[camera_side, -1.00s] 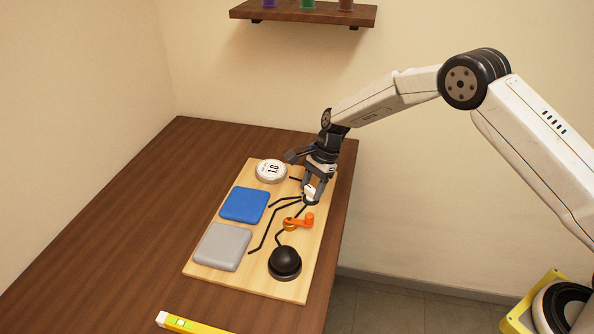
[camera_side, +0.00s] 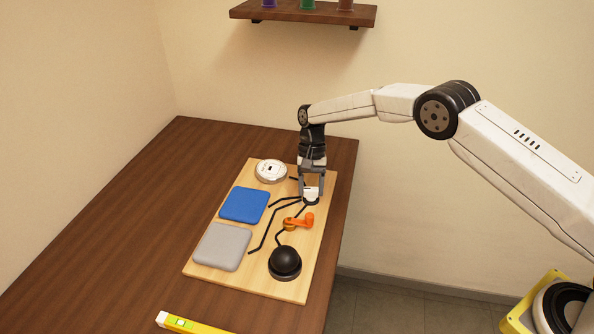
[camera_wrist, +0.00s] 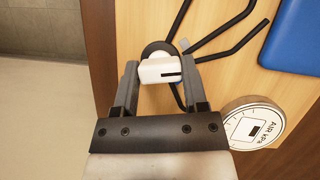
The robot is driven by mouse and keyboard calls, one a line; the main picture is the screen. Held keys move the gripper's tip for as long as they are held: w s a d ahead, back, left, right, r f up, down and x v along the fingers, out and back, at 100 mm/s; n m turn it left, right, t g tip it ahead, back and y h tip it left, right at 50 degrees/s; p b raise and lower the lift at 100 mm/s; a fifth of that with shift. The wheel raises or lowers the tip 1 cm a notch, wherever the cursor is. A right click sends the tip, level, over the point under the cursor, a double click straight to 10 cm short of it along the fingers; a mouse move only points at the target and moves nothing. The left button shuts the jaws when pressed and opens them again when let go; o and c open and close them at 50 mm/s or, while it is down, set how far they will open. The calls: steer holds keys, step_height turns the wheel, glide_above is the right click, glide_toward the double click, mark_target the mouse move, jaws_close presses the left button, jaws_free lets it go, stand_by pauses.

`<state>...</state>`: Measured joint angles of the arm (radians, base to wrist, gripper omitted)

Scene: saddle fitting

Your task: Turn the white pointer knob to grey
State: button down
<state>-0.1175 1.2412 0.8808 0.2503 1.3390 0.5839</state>
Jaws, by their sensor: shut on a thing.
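The white pointer knob (camera_side: 312,193) sits on a dark round base near the right edge of the light wooden board (camera_side: 228,275). My gripper (camera_wrist: 159,74) points down from above, shut on the knob, one finger on each side. In the wrist view the white knob (camera_wrist: 158,70) shows a dark slot mark at its right end. I cannot tell exactly which black line the mark faces. Black lines run from the knob's area toward the grey pad (camera_side: 222,247), the blue pad (camera_side: 244,205) and the round white gauge (camera_side: 271,171).
An orange lever (camera_side: 300,221) and a black dome (camera_side: 285,261) stand on the board in front of the knob. A yellow level (camera_side: 190,324) lies at the table's near edge. A shelf (camera_side: 305,14) hangs on the back wall. The table left of the board is clear.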

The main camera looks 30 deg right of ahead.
steer(key=n+h, duration=0.2)
steer(key=n, duration=0.3)
steer(key=shift+n, duration=0.3)
stand_by(0.4)
steer(key=shift+c, duration=0.6)
jaws_free()
steer(key=shift+r, duration=0.15)
steer(key=v, duration=0.7)
steer(key=shift+w, duration=0.3)
steer(key=shift+r, duration=0.2)
steer(key=shift+r, duration=0.1)
